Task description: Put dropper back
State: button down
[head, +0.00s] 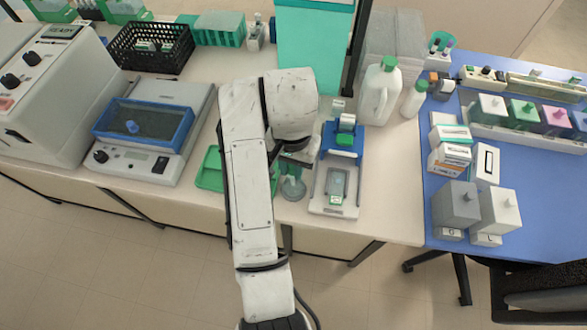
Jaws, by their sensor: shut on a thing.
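My gripper (298,159) is partly hidden behind my white arm. It is shut and points down, with its tips above a small clear glass vessel (292,188). The dropper in its jaws is too hidden and small to make out clearly. The glass vessel stands on the bench between a green tray and a white device. I cannot tell whether the dropper is inside the vessel's mouth or above it.
A green tray (209,171) lies left of the vessel, partly behind my arm. A white device (323,203) with a blue top and a slide (337,184) stands close on the right. A white jug (378,92) stands behind. The bench's front edge is near.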

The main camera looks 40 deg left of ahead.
jog(key=shift+w+a+f, duration=0.15)
jog(key=shift+w+a, duration=0.1)
jog(key=shift+w, duration=0.25)
jog(key=shift+w+a+f, duration=0.1)
jog(key=shift+f, duration=0.25)
jog(key=shift+f, duration=0.15)
jog(key=shift+f, duration=1.7)
jog(key=shift+f, duration=0.35)
jog(key=c, duration=1)
grip_release()
